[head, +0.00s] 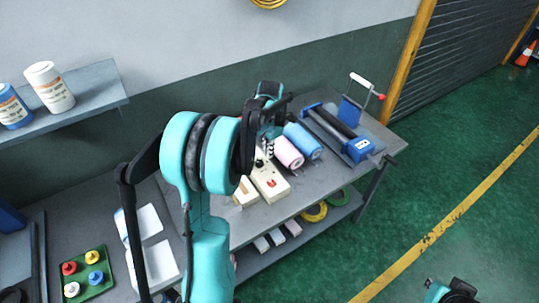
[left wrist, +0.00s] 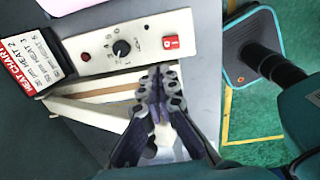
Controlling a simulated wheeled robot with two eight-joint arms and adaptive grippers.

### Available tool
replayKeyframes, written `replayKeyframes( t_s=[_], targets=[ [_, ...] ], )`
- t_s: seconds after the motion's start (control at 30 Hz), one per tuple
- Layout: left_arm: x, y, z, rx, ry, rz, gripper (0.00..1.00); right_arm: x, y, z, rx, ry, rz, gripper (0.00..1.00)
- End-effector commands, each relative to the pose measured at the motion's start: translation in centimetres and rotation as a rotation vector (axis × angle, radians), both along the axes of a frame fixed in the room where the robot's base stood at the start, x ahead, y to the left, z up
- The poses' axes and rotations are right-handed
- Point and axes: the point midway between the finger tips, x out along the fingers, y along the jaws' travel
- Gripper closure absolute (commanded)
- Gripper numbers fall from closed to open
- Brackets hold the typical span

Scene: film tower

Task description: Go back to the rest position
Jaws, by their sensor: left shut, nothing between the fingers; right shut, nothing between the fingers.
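My left gripper (head: 265,143) is over the workbench (head: 352,187) in the head view, partly hidden by my teal arm. In the left wrist view my left gripper (left wrist: 158,85) has its fingertips together, shut and empty. The tips appear in front of the lower edge of a cream control box (left wrist: 97,48) with a black knob and a red switch. Whether they touch it cannot be told. My right gripper (head: 455,291) shows only in small part at the bottom right edge of the head view, over the green floor, well clear of the bench.
Pink (head: 289,152) and blue (head: 303,140) rolls lie behind the box, beside a blue machine (head: 361,149). A green tray (head: 101,282) with colored knobbed pieces is at lower left. A shelf (head: 93,88) holds bottles. The floor (head: 420,190) at right is free.

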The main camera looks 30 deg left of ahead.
Motion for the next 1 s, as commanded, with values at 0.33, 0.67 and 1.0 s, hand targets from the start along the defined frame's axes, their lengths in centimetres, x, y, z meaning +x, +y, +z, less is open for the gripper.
replayKeyframes(
  t_s=[0.33,0.67,1.0],
  targets=[
    [0.0,0.0,0.0,0.0,0.0,0.0,1.0,0.0,0.0,0.0,0.0,0.0,0.0,1.0],
    [-1.7,-3.8,1.2,0.041,-0.055,-0.348,1.0,0.0,0.0,-2.0,0.0,0.0,0.0,1.0],
    [-9.4,-14.0,1.5,0.308,-0.181,-1.488,1.0,0.0,0.0,-7.0,0.0,0.0,0.0,1.0]
  ],
)
